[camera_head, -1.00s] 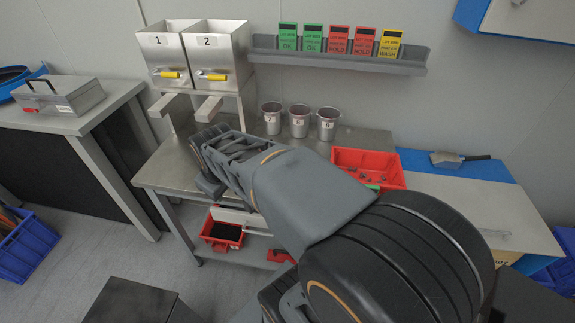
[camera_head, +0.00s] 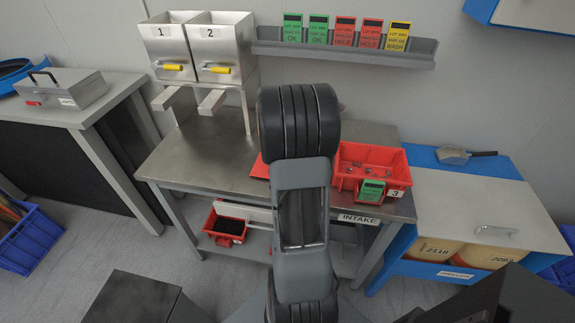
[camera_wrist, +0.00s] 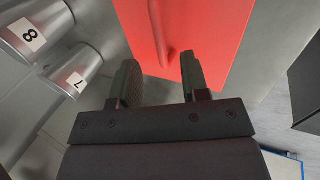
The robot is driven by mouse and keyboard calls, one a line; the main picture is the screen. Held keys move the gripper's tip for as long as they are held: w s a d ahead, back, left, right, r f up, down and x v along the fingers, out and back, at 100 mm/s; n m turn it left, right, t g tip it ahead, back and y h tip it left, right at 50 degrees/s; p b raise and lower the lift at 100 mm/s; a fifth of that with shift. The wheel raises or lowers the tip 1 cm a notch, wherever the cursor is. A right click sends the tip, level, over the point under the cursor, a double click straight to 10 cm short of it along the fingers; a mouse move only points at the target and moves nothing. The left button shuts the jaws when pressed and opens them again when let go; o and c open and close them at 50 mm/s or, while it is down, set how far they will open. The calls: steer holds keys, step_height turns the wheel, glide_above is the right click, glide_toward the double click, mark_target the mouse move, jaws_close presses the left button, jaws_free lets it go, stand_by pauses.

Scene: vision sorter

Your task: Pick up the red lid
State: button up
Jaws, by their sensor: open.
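The red lid (camera_wrist: 205,35) is a flat red panel with a raised bar handle (camera_wrist: 158,30), seen at the top of the wrist view. In the head view only a sliver of the lid (camera_head: 259,168) shows on the steel bench, left of the red bin; my arm hides the rest. My gripper (camera_wrist: 159,65) is open and empty. Its fingers sit over the lid's edge side, with the handle showing between and beyond the tips. I cannot tell how high the tips are above the lid. The head view does not show the gripper.
Steel cups 7 (camera_wrist: 75,75) and 8 (camera_wrist: 35,35) stand close by, left in the wrist view. A red bin (camera_head: 345,155) with small parts and a green tag is right of my arm. Hoppers 1 and 2 (camera_head: 225,50) stand at the back left. The bench's left part (camera_head: 190,165) is clear.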

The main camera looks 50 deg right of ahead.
steer(key=shift+s+x, duration=0.1)
steer(key=shift+x, duration=1.35)
steer(key=shift+s+x, duration=0.15)
steer(key=shift+x, duration=1.3)
steer(key=shift+r, duration=0.1)
steer(key=shift+c, duration=0.3)
jaws_close()
